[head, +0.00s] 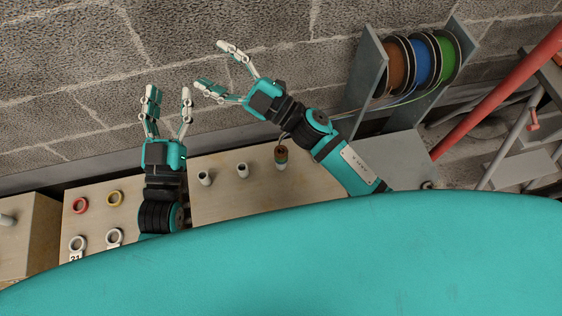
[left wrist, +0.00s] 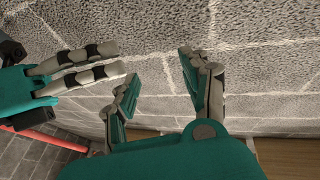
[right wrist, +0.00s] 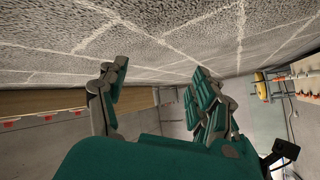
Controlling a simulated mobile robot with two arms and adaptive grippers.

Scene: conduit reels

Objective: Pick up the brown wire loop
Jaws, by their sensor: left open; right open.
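A small brown wire loop (head: 281,153) sits at the top of a short pale conduit stub on the bench, in the head view. My right forearm passes just right of it, and neither gripper touches it. My left gripper (head: 168,98) is open and empty, pointing up toward the wall, to the left of the loop. My right gripper (head: 212,66) is open and empty, up and left of the loop, near the wall. The left wrist view shows my left gripper (left wrist: 160,66) spread before the wall. The right wrist view shows my right gripper (right wrist: 160,68) spread and empty.
Two more pale stubs (head: 242,170) stand left of the loop. A rack (head: 364,80) holds brown, blue and green wire reels (head: 422,60) at the back right. A stone wall (head: 200,35) stands close behind.

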